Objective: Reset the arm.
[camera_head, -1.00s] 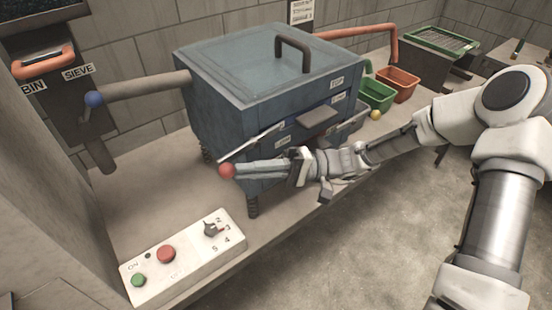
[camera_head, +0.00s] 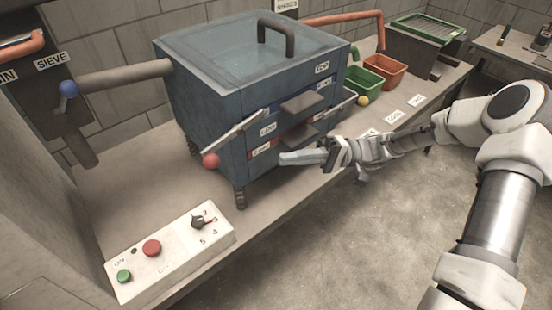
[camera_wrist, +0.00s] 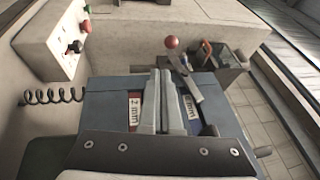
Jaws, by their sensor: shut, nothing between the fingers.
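My gripper (camera_head: 284,158) is shut and empty in the head view. Its fingertips are in front of the lower part of the blue-grey machine (camera_head: 215,120), to the right of a lever with a red ball knob (camera_head: 211,161). The red knob (camera_wrist: 171,43) shows beyond the fingertips there. I cannot tell whether the fingers touch the machine.
A control box (camera_head: 170,250) with green and red buttons and a dial lies on the bench at lower left. Green (camera_head: 364,88) and orange (camera_head: 385,70) bins and a yellow ball (camera_head: 362,100) are right of the machine. The floor (camera_head: 330,260) in front is clear.

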